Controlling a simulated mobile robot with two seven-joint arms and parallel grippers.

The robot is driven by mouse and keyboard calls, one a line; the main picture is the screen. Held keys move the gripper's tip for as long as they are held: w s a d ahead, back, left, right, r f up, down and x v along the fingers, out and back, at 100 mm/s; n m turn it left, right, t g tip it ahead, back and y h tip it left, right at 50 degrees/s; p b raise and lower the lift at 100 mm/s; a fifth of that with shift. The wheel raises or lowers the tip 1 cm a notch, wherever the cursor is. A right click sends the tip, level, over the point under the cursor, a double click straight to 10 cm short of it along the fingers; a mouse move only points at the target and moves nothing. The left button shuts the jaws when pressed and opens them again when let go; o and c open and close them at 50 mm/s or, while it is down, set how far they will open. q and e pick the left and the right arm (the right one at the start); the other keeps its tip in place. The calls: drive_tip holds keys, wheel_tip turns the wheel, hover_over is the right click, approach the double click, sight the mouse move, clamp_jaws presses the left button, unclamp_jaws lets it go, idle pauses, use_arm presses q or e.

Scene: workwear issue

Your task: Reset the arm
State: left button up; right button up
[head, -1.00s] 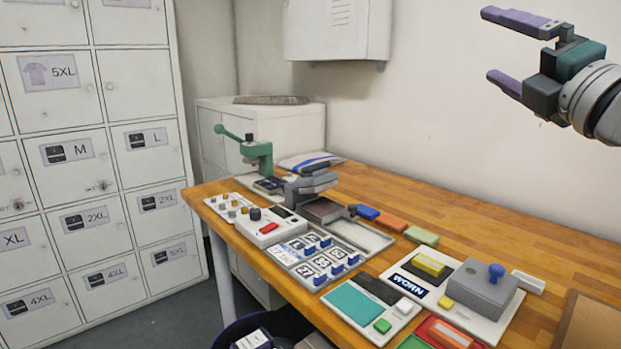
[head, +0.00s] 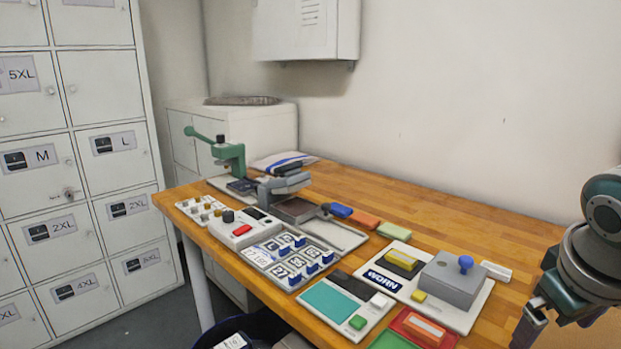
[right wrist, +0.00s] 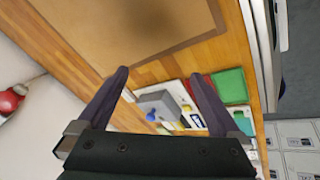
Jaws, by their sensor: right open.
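My right gripper (head: 550,322) is at the right edge of the head view, low by the table's right part and pointing down. In the right wrist view my right gripper (right wrist: 159,78) has its two purple fingers wide apart with nothing held between them. A grey block with a blue knob (right wrist: 158,103) shows beyond and between the fingers, apart from them. It also shows in the head view (head: 453,278), left of the gripper. My left gripper is in neither view.
The wooden table (head: 440,225) carries a green lever press (head: 230,155), a tray of numbered tags (head: 290,258), a teal pad (head: 328,300) and a WORN board (head: 475,312). A brown mat (right wrist: 130,25) lies under the right gripper. White lockers (head: 100,190) stand left.

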drive_tip(key=s+a+n+y, duration=0.1)
drive_tip(key=s+a+y, duration=0.1)
drive_tip(key=s+a, duration=0.6)
drive_tip(key=s+a+y, duration=0.2)
drive_tip(key=s+a, duration=0.3)
drive_tip(key=s, duration=0.8)
wheel_tip(320, 180, up, 38)
drive_tip(key=p, duration=3.8)
drive_tip(key=shift+w+d+f, duration=0.15)
drive_tip(key=shift+w+f, duration=0.1)
drive_tip(key=shift+w, duration=0.15)
